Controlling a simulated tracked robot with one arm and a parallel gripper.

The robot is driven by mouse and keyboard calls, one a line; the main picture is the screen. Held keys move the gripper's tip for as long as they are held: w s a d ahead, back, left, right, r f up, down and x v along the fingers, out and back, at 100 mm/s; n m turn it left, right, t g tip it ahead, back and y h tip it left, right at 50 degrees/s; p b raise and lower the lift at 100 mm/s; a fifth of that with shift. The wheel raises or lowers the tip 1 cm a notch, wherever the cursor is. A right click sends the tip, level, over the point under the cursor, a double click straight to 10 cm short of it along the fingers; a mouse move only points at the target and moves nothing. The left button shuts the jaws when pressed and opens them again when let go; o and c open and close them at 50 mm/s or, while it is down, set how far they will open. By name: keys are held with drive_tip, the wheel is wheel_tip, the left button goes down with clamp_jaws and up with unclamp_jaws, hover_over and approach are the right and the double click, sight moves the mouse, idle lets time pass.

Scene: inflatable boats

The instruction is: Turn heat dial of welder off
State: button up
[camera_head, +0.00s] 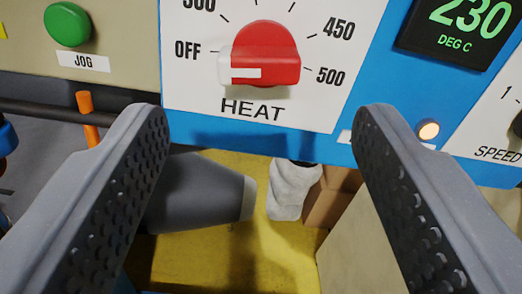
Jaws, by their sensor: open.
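The heat dial (265,45) is a red round knob with a raised grip bar, on a white plate marked HEAT. The white mark on its bar lies on the left half and points left, toward the OFF side. Its end appears slightly below the OFF tick, so I cannot tell whether it lines up exactly. The 500 label is to the right of the bar. My gripper (262,118) is open and empty. Its fingers are wide apart, with tips below and to either side of the dial, apparently not touching it.
A green display (468,20) reads 230 DEG C on the blue panel (400,85). A lit lamp (428,130) is near the right finger. A green JOG button (68,24) is at upper left. A grey nozzle-like part (200,192) and a pale roll (291,190) show below the panel.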

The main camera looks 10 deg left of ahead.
drive_tip(key=v, duration=0.7)
drive_tip(key=shift+s, duration=0.25)
drive_tip(key=shift+d, duration=0.1)
drive_tip(key=s+d+r+m+g+h, duration=0.1)
drive_tip(key=s+d+r, duration=0.3)
drive_tip(key=d+r, duration=0.4)
drive_tip(key=s+d+r+m+g+h, duration=0.1)
drive_tip(key=s+d+r+m+h, duration=0.3)
drive_tip(key=d+r, duration=0.5)
wheel_tip(320, 180, up, 5)
drive_tip(key=shift+s+r, duration=0.2)
drive_tip(key=shift+s, duration=0.1)
